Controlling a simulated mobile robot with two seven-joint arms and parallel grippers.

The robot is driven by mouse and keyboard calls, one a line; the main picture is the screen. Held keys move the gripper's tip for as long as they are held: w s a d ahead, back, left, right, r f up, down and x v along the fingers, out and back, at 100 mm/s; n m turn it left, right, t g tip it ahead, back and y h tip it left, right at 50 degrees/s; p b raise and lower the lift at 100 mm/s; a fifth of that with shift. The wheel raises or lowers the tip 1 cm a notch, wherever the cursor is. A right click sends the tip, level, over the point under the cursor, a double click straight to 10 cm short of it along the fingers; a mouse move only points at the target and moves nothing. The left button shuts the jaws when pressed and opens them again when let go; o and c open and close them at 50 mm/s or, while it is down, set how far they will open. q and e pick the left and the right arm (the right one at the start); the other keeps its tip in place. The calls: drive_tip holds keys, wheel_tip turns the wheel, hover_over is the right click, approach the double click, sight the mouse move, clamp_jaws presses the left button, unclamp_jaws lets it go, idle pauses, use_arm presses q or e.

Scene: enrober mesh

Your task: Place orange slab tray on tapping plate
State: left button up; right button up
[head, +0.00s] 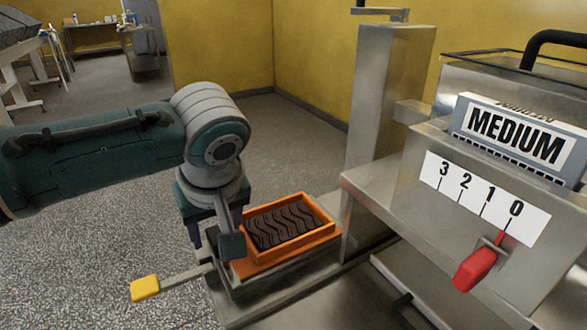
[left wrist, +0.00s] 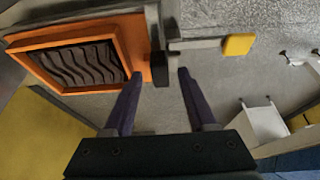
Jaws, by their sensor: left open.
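The orange slab tray (head: 318,240) holds a dark brown slab with wavy ridges (head: 283,227). The tray appears to rest flat on the metal tapping plate (head: 290,264), beside the machine. In the left wrist view the tray (left wrist: 120,36) is at the upper left, with an orange lip on the side toward my gripper. My left gripper (head: 213,240) is at the tray's left end. Its two purple fingers (left wrist: 159,76) are spread and hold nothing. One fingertip is close to the lip; I cannot tell if they touch. My right gripper is not in view.
A lever with a yellow knob (head: 145,288) sticks out left of the plate. A steel machine at right bears a "MEDIUM" sign (head: 515,135), a 3-2-1-0 scale (head: 485,198) and a red handle (head: 475,270). A steel column (head: 385,110) stands behind the tray. Floor at left is open.

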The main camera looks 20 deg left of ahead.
use_arm(q)
drive_tip(key=p+v, duration=0.2)
drive_tip(key=v, duration=0.9)
drive_tip(key=s+d+f+m+h, duration=0.45)
drive_tip(key=s+d+m, duration=0.2)
drive_tip(key=s, duration=0.35)
drive_tip(key=s+a+m, duration=0.3)
drive_tip(key=s+m, duration=0.3)
drive_tip(key=s, duration=0.3)
drive_tip(key=shift+s+a+t+y, duration=0.2)
drive_tip(key=shift+a+t+y, duration=0.15)
drive_tip(key=shift+t, duration=0.05)
drive_tip(key=shift+s+a+r, duration=0.1)
drive_tip(key=shift+r, duration=0.05)
